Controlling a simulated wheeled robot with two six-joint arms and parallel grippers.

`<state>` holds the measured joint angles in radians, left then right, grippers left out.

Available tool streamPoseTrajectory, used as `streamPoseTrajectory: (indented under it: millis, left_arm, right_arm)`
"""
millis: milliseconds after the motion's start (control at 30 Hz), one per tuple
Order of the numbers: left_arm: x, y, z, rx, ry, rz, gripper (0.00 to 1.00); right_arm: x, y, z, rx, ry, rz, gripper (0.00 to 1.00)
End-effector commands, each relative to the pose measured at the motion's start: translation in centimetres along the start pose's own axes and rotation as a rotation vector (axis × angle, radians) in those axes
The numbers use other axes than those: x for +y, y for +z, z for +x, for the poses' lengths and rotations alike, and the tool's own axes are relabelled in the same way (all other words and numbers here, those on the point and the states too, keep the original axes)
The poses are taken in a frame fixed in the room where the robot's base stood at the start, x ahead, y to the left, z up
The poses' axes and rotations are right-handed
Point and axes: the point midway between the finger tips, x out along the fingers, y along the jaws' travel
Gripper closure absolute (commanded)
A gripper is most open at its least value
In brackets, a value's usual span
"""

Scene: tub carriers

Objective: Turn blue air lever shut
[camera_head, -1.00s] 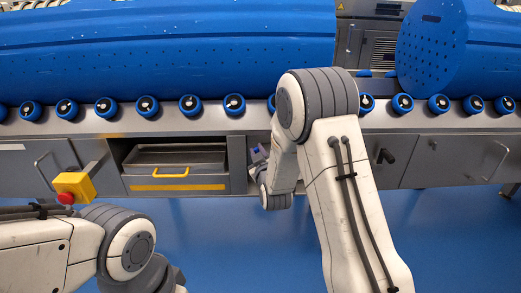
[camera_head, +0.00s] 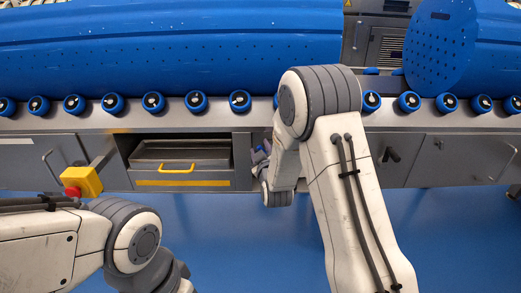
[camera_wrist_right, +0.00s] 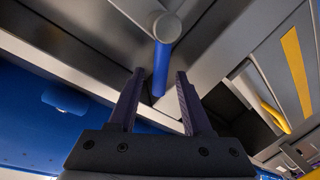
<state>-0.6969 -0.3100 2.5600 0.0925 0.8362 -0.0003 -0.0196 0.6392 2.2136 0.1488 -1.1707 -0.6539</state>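The blue air lever (camera_wrist_right: 161,68) shows in the right wrist view. It is a blue bar hanging from a round grey pivot (camera_wrist_right: 167,27) under a grey panel. My right gripper (camera_wrist_right: 160,82) is open, with its two dark fingers on either side of the lever's lower part in the picture. Gaps show on both sides, and I cannot tell how far beyond the tips the lever lies. In the head view, my right gripper (camera_head: 259,156) is mostly hidden behind my own arm at the cabinet front, and I cannot make out the lever there. My left gripper is out of view.
An open bay with a drawer and yellow handle (camera_head: 177,168) lies left of my right gripper. A yellow box with a red button (camera_head: 81,181) sticks out farther left. A black handle (camera_head: 391,155) is to the right. Blue rollers and a large blue drum (camera_head: 160,45) are above.

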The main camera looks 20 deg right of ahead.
Motion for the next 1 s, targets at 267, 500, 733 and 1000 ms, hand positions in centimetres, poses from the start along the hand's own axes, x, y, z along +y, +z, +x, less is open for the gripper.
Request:
streamPoseTrajectory:
  millis: [267, 500, 733, 1000]
  left_arm:
    - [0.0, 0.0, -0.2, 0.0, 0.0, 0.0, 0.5]
    - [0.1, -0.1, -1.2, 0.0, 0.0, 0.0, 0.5]
    - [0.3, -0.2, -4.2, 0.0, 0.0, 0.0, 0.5]
    - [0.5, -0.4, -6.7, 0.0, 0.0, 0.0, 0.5]
  right_arm:
    - [0.1, 0.0, -0.7, -0.002, 0.0, 0.0, 0.51]
    - [0.1, -0.1, -5.4, -0.003, -0.003, -0.001, 0.51]
    - [0.3, -0.4, -8.8, -0.007, -0.004, -0.001, 0.51]
    - [0.1, -0.2, -10.2, -0.004, -0.002, 0.0, 0.51]
